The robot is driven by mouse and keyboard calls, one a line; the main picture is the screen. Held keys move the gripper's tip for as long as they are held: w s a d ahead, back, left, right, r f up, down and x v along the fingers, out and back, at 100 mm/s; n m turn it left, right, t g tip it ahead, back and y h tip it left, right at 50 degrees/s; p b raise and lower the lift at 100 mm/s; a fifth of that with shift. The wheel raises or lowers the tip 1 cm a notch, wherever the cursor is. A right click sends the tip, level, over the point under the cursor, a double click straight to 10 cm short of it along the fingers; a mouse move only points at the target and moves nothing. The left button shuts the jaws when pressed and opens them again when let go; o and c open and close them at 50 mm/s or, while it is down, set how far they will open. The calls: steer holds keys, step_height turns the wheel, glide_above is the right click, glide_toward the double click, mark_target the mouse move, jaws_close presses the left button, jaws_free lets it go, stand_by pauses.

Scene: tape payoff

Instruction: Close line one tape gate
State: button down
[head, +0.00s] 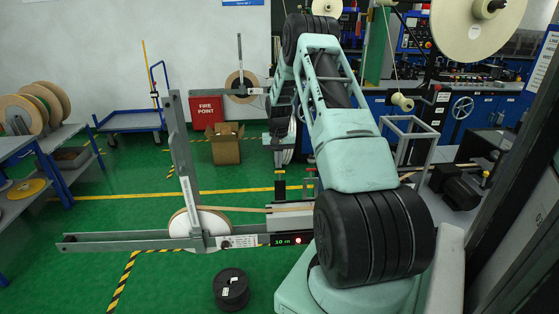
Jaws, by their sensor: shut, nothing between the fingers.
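The near tape payoff has a long grey rail (125,241) with a white-faced tape reel (184,229) on it. A grey gate-like bar (178,145) with a white label stands almost upright at the reel, leaning to the left at its top. The label is too small to read. A tan tape (255,209) runs right from the reel. A display (287,240) reads "10 m" beside a red light. A farther payoff has a tan reel (235,87) and an upright bar (240,50). My arm hides part of both payoffs, and my gripper cannot be made out.
A black spool (231,289) lies on the floor in front. Blue shelving with several reels (20,112) stands left. A blue trolley (130,121), red fire box (206,110) and open carton (225,144) stand behind. Machinery fills the right. Green floor is clear at left centre.

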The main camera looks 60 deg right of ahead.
mark_target(280, 186)
steer(key=s+a+p, duration=0.2)
steer(key=a, duration=0.1)
steer(key=shift+s+r, duration=0.15)
steer(key=shift+r, duration=0.15)
stand_by(0.4)
